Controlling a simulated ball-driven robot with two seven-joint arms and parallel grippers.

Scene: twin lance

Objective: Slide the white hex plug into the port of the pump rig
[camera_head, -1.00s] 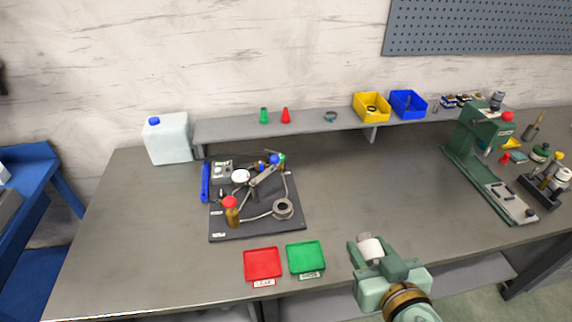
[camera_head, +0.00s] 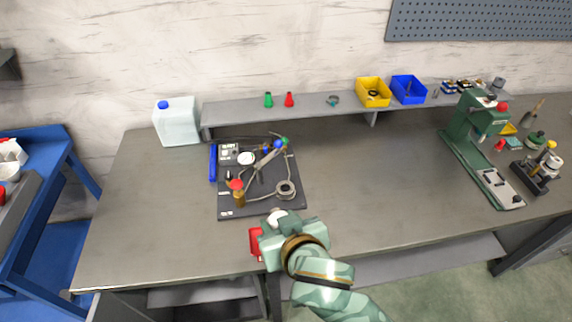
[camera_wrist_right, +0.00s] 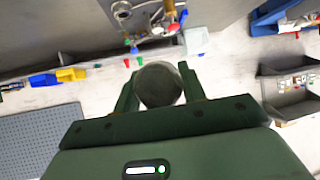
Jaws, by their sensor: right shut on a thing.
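My right gripper (camera_head: 280,221) is shut on the white hex plug (camera_head: 275,214), in front of the pump rig's near right edge. In the right wrist view the plug (camera_wrist_right: 159,84) is a round, greyish end between the two fingers (camera_wrist_right: 160,95). The pump rig (camera_head: 260,207) is a dark plate carrying a gauge, hoses, an amber bottle with a red cap and a grey ring-shaped fitting (camera_head: 286,190). The plug is apart from this fitting. I cannot tell surely which part is the port. My left gripper is not in view.
A red tray (camera_head: 255,243) is partly hidden by my right gripper. A white jug (camera_head: 178,125) stands at the back left. A shelf (camera_head: 310,107) with yellow (camera_head: 372,92) and blue bins runs behind. A green press (camera_head: 462,130) stands at right. The bench between is clear.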

